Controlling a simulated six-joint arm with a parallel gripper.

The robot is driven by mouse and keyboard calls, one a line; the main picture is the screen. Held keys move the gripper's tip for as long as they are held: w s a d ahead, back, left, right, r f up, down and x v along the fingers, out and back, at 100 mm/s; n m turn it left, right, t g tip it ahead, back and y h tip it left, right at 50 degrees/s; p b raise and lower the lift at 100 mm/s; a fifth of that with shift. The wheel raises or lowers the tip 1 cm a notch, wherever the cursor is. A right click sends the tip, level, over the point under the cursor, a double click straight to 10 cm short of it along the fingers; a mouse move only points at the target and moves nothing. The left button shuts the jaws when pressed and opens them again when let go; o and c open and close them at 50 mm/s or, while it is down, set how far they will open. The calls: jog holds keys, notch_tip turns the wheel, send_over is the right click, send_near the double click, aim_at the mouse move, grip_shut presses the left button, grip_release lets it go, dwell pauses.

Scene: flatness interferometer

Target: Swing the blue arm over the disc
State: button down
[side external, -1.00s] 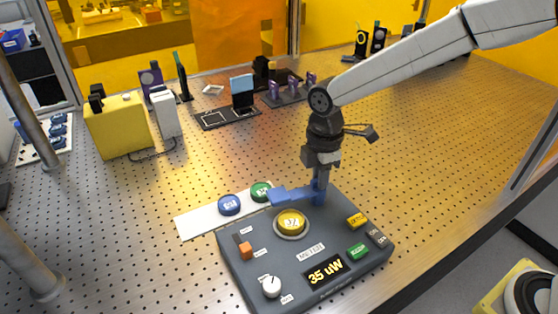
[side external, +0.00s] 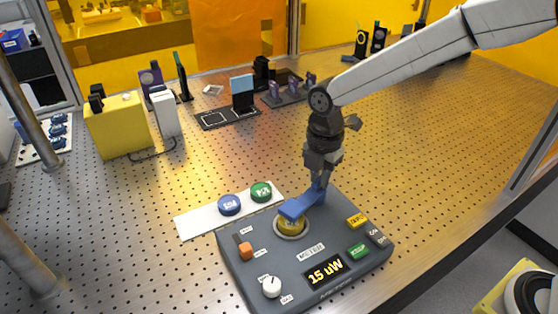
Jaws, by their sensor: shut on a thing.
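The blue arm (side external: 300,204) reaches from its pivot end at the back of the dark meter box (side external: 300,256) toward the front left, and its broad end lies over part of the yellow disc (side external: 291,225). The disc sits in a round pale ring on the box, and its front part still shows. My gripper (side external: 319,183) points down and is shut on the blue arm near its pivot end. The fingertips are small and partly hidden here. The display (side external: 325,271) reads 15 uW.
A white strip (side external: 196,223) with a blue disc (side external: 229,205) and a green disc (side external: 261,192) lies behind the box. The box carries an orange switch (side external: 246,251), a white knob (side external: 271,287) and several buttons. The perforated table is clear to the right.

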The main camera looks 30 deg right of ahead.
jog(key=shift+r, duration=0.1)
jog(key=c, duration=0.6)
grip_release()
jog(key=shift+r, duration=3.9)
